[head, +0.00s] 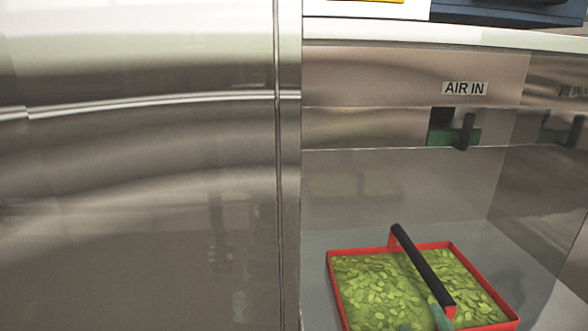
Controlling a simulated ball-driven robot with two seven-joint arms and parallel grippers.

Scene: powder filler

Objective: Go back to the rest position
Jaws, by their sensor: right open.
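A red tray (331,279) full of green, leaf-like pieces (374,283) sits on the grey floor of a metal recess at the lower right. A black handle bar (420,265) with red end posts spans it. What looks like my right gripper (424,322) shows only as small teal tips at the bottom edge, over the tray's near part and close to the handle's near end. It is open. Most of it is cut off by the frame, and I cannot tell whether it touches the handle. My left gripper is not in view.
A large steel panel (140,190) fills the left half. The grey floor (350,236) behind the tray is clear. A steel side wall (530,195) closes the right.

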